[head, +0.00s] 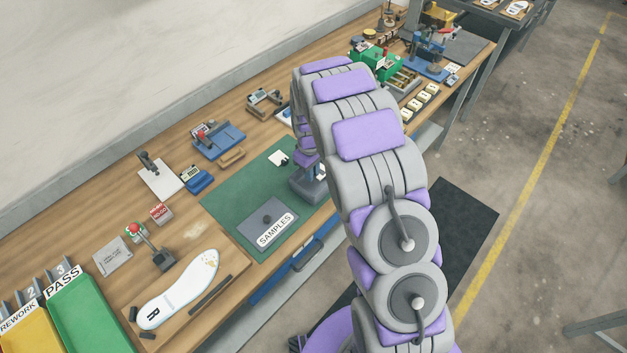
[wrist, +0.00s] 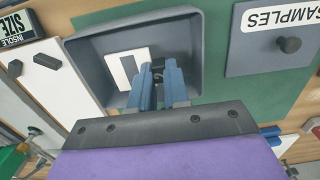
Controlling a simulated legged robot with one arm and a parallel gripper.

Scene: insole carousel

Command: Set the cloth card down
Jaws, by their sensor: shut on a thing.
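My gripper (wrist: 158,74) is over the shallow grey tray (wrist: 90,72), its blue fingers close together on a small dark part. Whether the card touches the tray floor I cannot tell. In the head view my arm hides most of the gripper, and the tray (head: 306,192) shows only in part.
The grey SAMPLES lid (head: 268,222) lies on the green mat (head: 232,195) beside the tray; its knob (wrist: 289,44) stands up. A small white piece (head: 277,158) lies on the mat. An insole (head: 180,290) and a green PASS bin (head: 92,312) are at lower left.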

